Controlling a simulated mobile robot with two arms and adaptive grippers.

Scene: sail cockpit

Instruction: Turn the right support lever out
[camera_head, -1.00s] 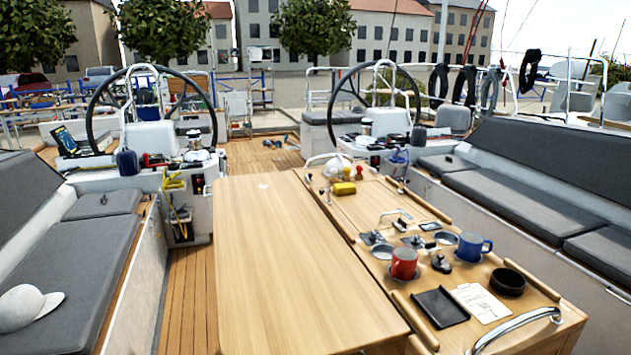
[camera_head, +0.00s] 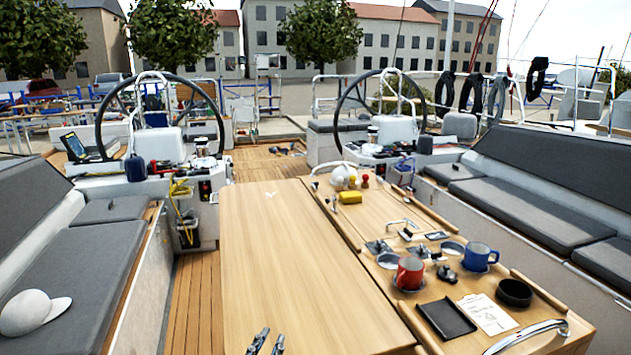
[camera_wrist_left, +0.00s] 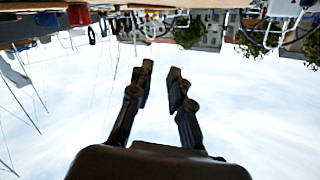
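My left gripper (camera_head: 268,342) shows at the bottom edge of the head view, over the near end of the wooden table leaf (camera_head: 285,265). Its two fingers are apart with nothing between them. The left wrist view also shows the left gripper (camera_wrist_left: 160,82) open and empty, against the sky, with the scene upside down. I cannot make out a support lever in either view. The underside of the table leaf is hidden from the head view. My right gripper is not in view.
The table's right part carries a red mug (camera_head: 409,273), a blue mug (camera_head: 480,256), a black tray (camera_head: 446,319), a black bowl (camera_head: 514,292) and a yellow item (camera_head: 350,197). A steel rail (camera_head: 525,334) is at its near end. The left leaf's top is bare.

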